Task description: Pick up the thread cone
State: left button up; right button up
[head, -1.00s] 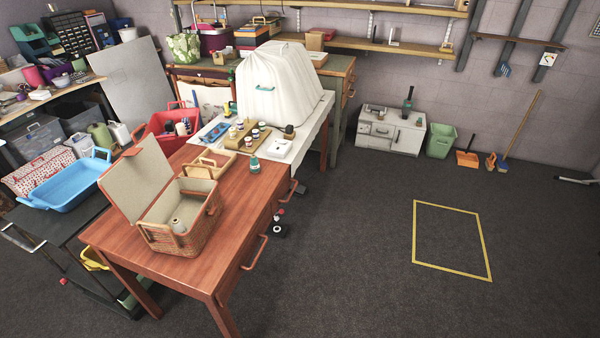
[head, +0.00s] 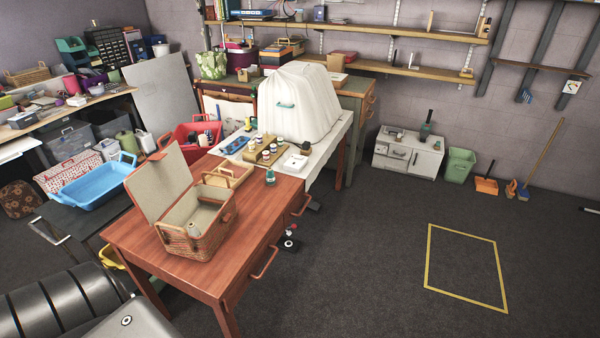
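A small pale grey thread cone (head: 193,229) stands inside an open wicker sewing basket (head: 196,243) on the red-brown wooden table (head: 265,215). Only its upper part shows above the basket's near wall. The basket's cream-lined lid (head: 160,192) is raised and leans back to the left. In the head view neither of my grippers can be seen. A black ribbed part and a grey part at the bottom left look like my own arm, with no fingers visible.
Behind the basket are a wooden tray (head: 228,173), a dark green bottle (head: 270,177) and a rack of small jars (head: 268,152). A blue tub (head: 92,186) sits to the left. The table's right front is clear. Open floor lies to the right.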

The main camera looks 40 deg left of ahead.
aim_at(271, 179)
jog(key=z, duration=0.4)
jog(key=i, duration=1.95)
jog(key=u, duration=0.25)
jog(key=i, duration=0.95)
jog(key=u, duration=1.7)
jog(key=i, duration=0.7)
jog(key=u, duration=0.6)
